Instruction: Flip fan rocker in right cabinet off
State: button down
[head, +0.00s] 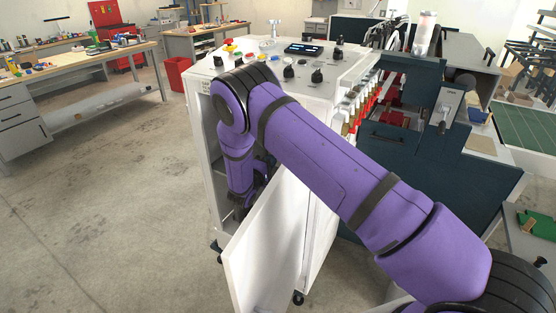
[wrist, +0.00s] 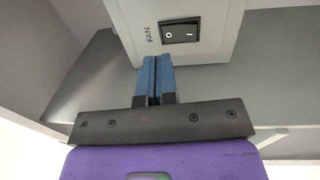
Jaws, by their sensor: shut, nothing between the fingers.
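The fan rocker (wrist: 180,33) is a black switch marked O and I, set in a pale panel box labelled FAN, at the top of the wrist view. The O side is on the left and the I side on the right. My gripper (wrist: 154,62) has its blue fingers together and empty, with the tips just below and left of the rocker in the picture. I cannot tell whether they touch the box. In the head view the white cabinet (head: 262,255) has its door swung open, and my purple arm reaches inside. The rocker is hidden there.
The open door (head: 270,240) stands beside my arm. The console top carries several knobs and buttons (head: 289,72). Dark machinery (head: 400,150) stands to the right. The floor (head: 100,190) at left is clear, with a workbench (head: 85,62) beyond.

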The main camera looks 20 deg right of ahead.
jog(key=v, duration=0.9)
jog(key=shift+r, duration=0.8)
jog(key=shift+a, duration=0.15)
